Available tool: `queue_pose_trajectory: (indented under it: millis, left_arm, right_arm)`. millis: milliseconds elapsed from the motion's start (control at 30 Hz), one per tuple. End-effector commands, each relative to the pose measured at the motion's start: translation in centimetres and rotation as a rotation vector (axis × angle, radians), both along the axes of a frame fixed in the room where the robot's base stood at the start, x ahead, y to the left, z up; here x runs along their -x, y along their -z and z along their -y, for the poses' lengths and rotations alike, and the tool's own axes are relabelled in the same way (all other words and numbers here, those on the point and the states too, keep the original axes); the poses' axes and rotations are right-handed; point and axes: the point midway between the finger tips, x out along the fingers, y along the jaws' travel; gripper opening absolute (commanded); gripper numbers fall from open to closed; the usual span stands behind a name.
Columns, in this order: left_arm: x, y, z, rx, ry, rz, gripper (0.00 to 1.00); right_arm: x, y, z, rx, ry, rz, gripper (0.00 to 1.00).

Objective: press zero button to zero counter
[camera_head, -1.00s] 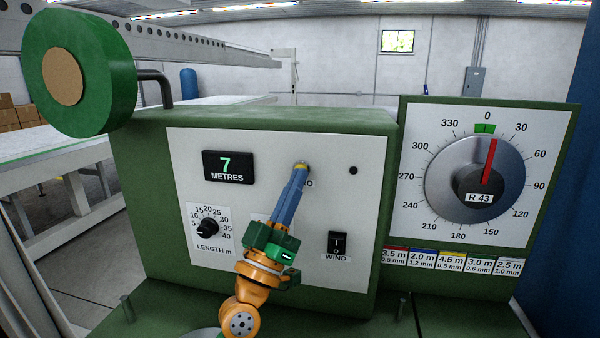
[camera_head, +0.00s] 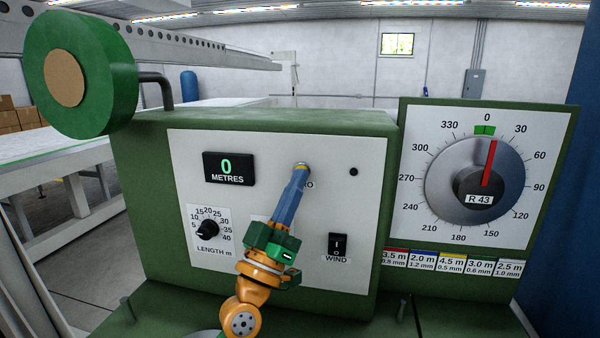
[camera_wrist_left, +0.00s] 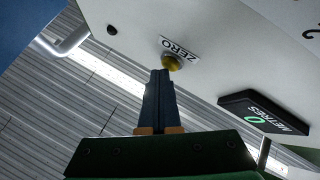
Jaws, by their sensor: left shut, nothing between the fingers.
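The counter (camera_head: 229,168) on the white panel reads 0 METRES in green; it also shows in the left wrist view (camera_wrist_left: 264,113). The yellow zero button (camera_wrist_left: 171,62) sits beside the ZERO label (camera_wrist_left: 179,48) in the left wrist view. In the head view the fingertips cover most of the button. My left gripper (camera_head: 301,168) is shut and empty, with its tips at the button. In the left wrist view the tips (camera_wrist_left: 161,72) overlap the button's near edge; I cannot tell whether they still touch it. My right gripper is not in view.
The LENGTH knob (camera_head: 207,229) is left of my gripper and the WIND switch (camera_head: 337,244) is right of it. A large dial (camera_head: 474,180) stands on the right panel. A green reel (camera_head: 82,75) juts out at upper left.

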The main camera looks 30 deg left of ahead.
Motion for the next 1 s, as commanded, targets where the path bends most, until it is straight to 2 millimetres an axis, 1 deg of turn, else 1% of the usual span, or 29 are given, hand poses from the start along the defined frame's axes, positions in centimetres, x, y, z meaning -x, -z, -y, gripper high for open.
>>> queue_pose_trajectory:
  millis: [233,567,800,1000]
  left_arm:
    - [1.3,0.0,0.3,0.000,0.000,-0.002,0.00]
    - [1.6,0.0,0.4,0.000,0.000,-0.001,0.00]
    - [3.9,-0.1,1.0,0.001,0.000,-0.002,0.00]
    - [5.7,0.0,1.5,-0.001,0.000,-0.002,0.00]
  right_arm:
    - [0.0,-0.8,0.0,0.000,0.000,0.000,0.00]
    - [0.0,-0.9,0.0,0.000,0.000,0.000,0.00]
    - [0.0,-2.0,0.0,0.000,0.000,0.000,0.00]
    - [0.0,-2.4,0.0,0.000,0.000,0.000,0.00]
